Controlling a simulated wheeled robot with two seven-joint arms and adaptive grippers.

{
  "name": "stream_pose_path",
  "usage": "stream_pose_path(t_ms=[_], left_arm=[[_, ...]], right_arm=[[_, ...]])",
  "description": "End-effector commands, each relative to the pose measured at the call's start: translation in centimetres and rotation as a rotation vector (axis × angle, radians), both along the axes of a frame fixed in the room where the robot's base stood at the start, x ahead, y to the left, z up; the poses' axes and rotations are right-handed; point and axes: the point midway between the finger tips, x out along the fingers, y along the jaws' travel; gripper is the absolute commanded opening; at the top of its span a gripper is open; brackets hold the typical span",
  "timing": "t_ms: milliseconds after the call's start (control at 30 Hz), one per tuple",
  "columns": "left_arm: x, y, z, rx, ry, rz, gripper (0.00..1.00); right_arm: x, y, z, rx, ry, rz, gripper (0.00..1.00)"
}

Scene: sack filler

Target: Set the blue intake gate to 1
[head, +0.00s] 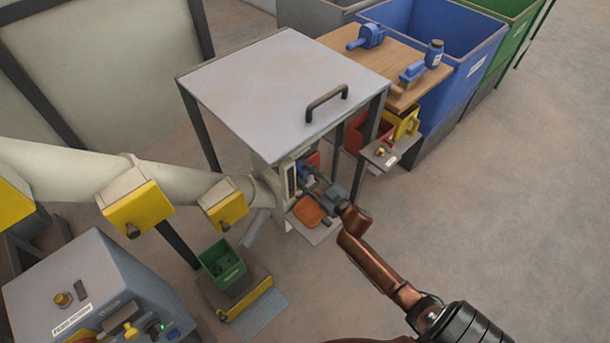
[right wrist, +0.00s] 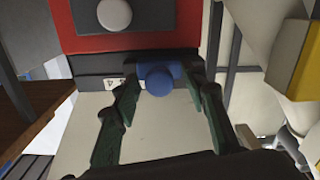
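The blue intake gate (right wrist: 144,72) shows in the right wrist view as a blue block with a round blue knob (right wrist: 159,81). It sits on a dark track with small white number labels (right wrist: 111,85) to its left; "2" may be among them, but I cannot read them surely. My right gripper (right wrist: 164,92) is open, with one green finger on each side of the knob and a gap on both sides. In the head view my right gripper (head: 322,188) reaches in under the grey-topped machine (head: 285,80), where the gate is mostly hidden. My left gripper is not in view.
A red panel with a grey round knob (right wrist: 114,14) is above the gate. An orange-brown object (head: 308,210) lies below my right gripper. Machine legs (head: 371,122) stand close by. A side table (head: 388,62) and blue bin (head: 458,40) are behind. The floor at right is clear.

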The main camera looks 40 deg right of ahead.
Motion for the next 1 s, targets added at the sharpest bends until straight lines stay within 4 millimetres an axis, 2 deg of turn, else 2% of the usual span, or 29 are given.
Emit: stream_pose_path(t_ms=[67, 600, 1000], left_arm=[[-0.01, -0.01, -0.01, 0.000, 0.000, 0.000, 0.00], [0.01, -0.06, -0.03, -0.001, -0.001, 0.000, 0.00], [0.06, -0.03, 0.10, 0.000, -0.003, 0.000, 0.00]], right_arm=[[-0.02, -0.01, 0.00, 0.000, 0.000, 0.000, 0.36], [-0.05, -0.02, -0.02, 0.000, 0.000, 0.000, 0.00], [-0.03, -0.22, 0.02, 0.000, 0.001, -0.001, 0.00]])
